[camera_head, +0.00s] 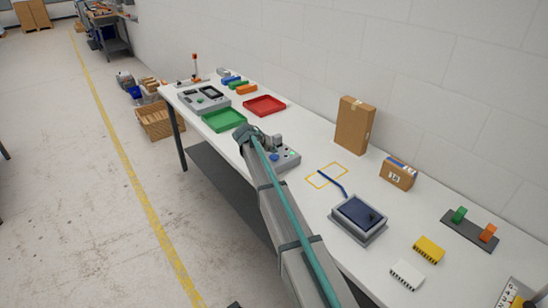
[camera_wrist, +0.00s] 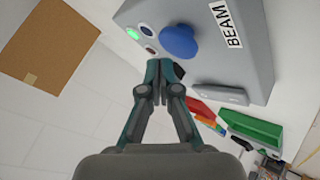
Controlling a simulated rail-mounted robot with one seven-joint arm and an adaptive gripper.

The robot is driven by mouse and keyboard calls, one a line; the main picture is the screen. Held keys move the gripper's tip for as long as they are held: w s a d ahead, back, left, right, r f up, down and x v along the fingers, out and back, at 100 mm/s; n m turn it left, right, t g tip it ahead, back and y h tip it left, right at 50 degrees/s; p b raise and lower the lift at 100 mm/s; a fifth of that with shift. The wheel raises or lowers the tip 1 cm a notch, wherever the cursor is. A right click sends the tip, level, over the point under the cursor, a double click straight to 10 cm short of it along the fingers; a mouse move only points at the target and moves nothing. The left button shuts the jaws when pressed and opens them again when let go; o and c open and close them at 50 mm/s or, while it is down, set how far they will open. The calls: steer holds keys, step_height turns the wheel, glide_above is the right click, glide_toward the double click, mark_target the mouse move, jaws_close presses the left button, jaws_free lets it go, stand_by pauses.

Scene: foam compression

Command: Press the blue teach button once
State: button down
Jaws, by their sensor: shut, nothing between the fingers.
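A grey control box (camera_wrist: 240,60) marked BEAM fills the upper right of the wrist view, with a large round blue button (camera_wrist: 179,42) on its face. My gripper (camera_wrist: 163,72) is shut and empty. Its fingertips appear just below the blue button in the picture, near the box face; I cannot tell whether they touch the box. In the head view the control box (camera_head: 289,161) stands on the white table, partly behind my arm, and the blue button (camera_head: 275,157) shows on it. My fingers cannot be made out there.
A lit green indicator (camera_wrist: 133,33) and small dark round parts sit beside the blue button. A green tray (camera_head: 224,120) and red tray (camera_head: 264,106) lie to the left in the head view. A tall cardboard box (camera_head: 354,125) and a dark-topped device (camera_head: 358,217) stand to the right.

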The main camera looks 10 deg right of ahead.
mark_target(273, 157)
steer(key=shift+f, duration=0.1)
stand_by(0.7)
steer(key=shift+f+b, duration=0.35)
steer(key=shift+b, duration=0.15)
steer(key=shift+f+b, duration=0.4)
steer(key=shift+f, duration=0.1)
stand_by(0.6)
steer(key=shift+r, duration=0.15)
stand_by(0.3)
steer(key=shift+r, duration=0.8)
steer(key=shift+r+p, duration=0.8)
steer(key=shift+r, duration=1.7)
